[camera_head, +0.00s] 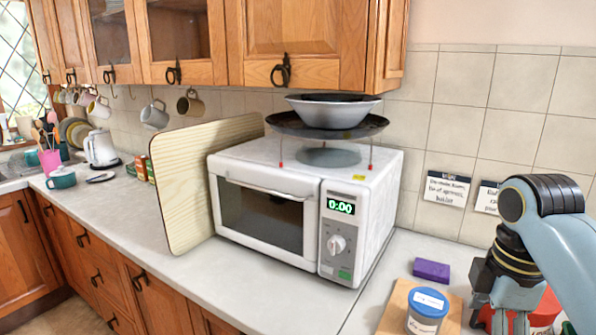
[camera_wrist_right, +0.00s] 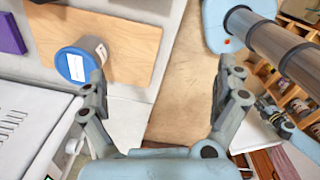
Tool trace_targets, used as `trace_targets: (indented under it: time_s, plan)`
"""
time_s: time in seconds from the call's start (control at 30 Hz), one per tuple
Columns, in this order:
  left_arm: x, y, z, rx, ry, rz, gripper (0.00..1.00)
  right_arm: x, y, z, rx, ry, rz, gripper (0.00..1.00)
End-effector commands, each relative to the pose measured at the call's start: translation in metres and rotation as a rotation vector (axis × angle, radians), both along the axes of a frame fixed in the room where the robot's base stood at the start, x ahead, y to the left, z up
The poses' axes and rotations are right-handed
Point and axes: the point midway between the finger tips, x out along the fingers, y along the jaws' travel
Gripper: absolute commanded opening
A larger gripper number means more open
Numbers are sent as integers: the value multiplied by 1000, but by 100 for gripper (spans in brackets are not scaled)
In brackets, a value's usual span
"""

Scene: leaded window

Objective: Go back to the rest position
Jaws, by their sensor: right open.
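My right gripper (camera_head: 508,318) is at the lower right of the head view, with its arm coming in from the right edge. It is beside the wooden board (camera_head: 455,322) and in front of a red object (camera_head: 546,310), which it partly hides. In the right wrist view the two fingers (camera_wrist_right: 160,80) are spread wide with nothing between them. A tub with a blue lid (camera_wrist_right: 76,65) lies beyond the left finger, and it also shows in the head view (camera_head: 428,303).
A white microwave (camera_head: 265,200) stands on the counter with a rack and bowl (camera_head: 330,112) on top. A purple sponge (camera_head: 432,269) lies behind the board. A ridged board (camera_head: 180,190) leans at the microwave's left. The counter front (camera_head: 215,285) is clear.

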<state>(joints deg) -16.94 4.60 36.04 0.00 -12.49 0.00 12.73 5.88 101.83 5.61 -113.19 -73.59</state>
Motion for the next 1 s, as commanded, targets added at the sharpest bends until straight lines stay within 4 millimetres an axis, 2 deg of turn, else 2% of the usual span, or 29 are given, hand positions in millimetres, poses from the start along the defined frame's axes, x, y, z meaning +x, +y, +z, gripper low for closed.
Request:
trace_targets:
  time_s: [0.27,0.53,0.73,1.0]
  plan:
    - [0,0,0,0,4,0,40,-38,-1,-18,-7,-56,-225,100]
    - [-14,0,-1,1,23,1,40,-93,-1,-29,10,-147,-553,100]
    - [-12,0,-1,0,21,2,40,-135,0,-24,48,-216,-801,100]
    - [-8,0,-1,0,15,1,40,-182,3,-6,125,-290,-1095,100]
